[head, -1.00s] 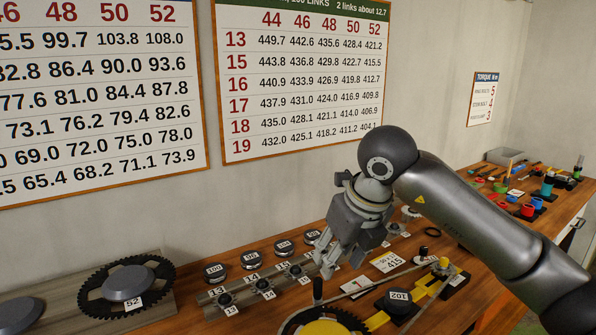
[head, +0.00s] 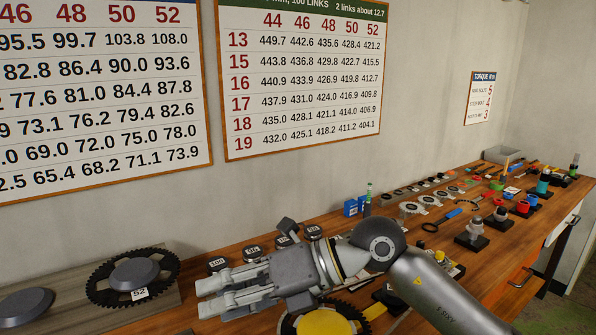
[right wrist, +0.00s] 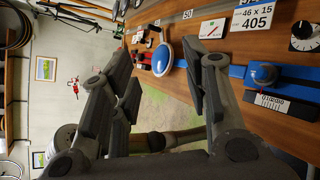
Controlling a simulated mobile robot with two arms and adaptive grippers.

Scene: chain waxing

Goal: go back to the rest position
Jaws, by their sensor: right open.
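My right gripper (head: 208,294) is at the lower middle of the head view, above the bench, with its fingers pointing left. It is open and empty. The right wrist view shows its two fingers (right wrist: 160,90) spread apart, with nothing between them. My right arm comes in from the lower right and hides part of the bench behind it. My left gripper is not in view.
The wooden bench (head: 415,255) runs along the wall. A black chainring labelled 52 (head: 103,292) lies left of my gripper. A yellow fixture (head: 325,322) is partly hidden below my arm. Small parts and tools crowd the right. The wrist view shows a blue fixture (right wrist: 236,72).

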